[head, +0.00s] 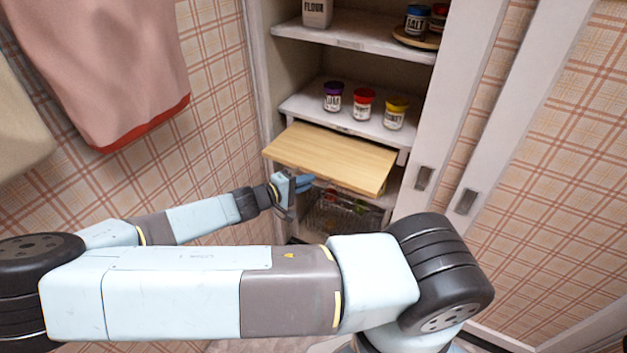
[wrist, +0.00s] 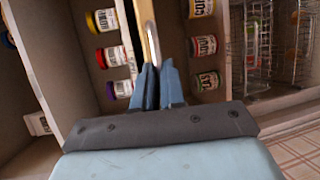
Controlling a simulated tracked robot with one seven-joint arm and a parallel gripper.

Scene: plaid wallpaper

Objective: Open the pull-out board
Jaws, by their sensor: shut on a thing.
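The pull-out board (head: 330,155) is a light wooden panel that juts out of the white cupboard under a shelf of jars. In the wrist view the board (wrist: 149,32) shows nearly edge-on as a thin strip running to my fingertips. My gripper (head: 303,182) is at the board's left front part, low against it in the head view. In the wrist view its blue fingers (wrist: 159,78) are closed on the board's edge. The exact contact under the board is hidden in the head view.
Jars with purple, red (head: 363,103) and yellow lids stand on the shelf above the board. More jars (wrist: 203,47) and wire baskets (wrist: 258,45) sit below it. Sliding door panels (head: 470,150) stand at the right. A pink towel (head: 110,60) hangs at the left.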

